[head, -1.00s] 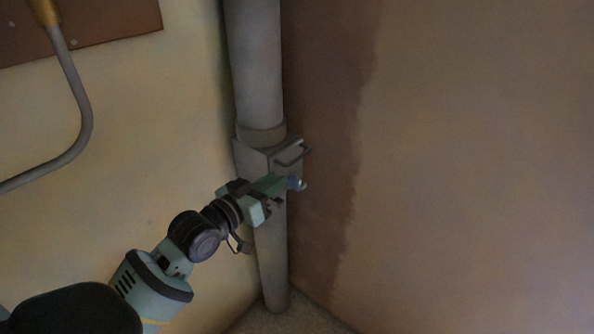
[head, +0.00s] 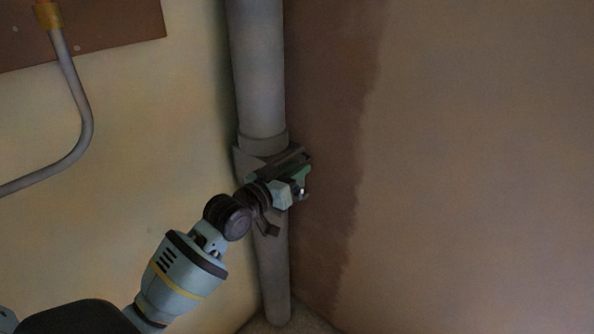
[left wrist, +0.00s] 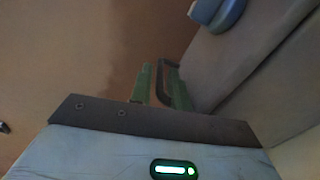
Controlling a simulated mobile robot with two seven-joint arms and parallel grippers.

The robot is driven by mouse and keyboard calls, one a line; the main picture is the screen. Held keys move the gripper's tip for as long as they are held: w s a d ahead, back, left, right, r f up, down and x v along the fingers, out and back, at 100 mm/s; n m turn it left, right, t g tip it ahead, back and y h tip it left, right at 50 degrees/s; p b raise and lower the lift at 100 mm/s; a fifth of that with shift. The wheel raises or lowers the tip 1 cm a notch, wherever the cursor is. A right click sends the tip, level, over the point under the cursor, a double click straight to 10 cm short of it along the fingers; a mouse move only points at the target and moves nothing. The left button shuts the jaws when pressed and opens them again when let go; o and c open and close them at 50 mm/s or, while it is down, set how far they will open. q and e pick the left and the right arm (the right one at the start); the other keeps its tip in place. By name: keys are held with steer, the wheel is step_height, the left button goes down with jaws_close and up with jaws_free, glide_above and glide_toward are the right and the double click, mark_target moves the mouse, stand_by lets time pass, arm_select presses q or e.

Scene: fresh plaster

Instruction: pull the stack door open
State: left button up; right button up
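The grey stack pipe (head: 259,85) runs down the wall corner. Its boxed section with the door (head: 245,163) is largely hidden behind my left gripper in the head view. My left gripper (head: 300,177) is at the front of this section. In the left wrist view, the dark bracket-shaped handle (left wrist: 161,82) lies between the two green fingers (left wrist: 163,90) of the gripper. A gap shows between the left finger and the handle, so the fingers look open around it. I cannot see the door standing away from the pipe. My right gripper is not in view.
A blue round part (left wrist: 218,12) shows at the top of the left wrist view. A brown board (head: 80,32) with a bent grey pipe (head: 80,110) is on the left wall. The right plaster wall (head: 470,170) is bare, with a darker patch beside the stack.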

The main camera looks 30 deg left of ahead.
arm_select(q)
steer(key=shift+w, duration=0.25)
jaws_close()
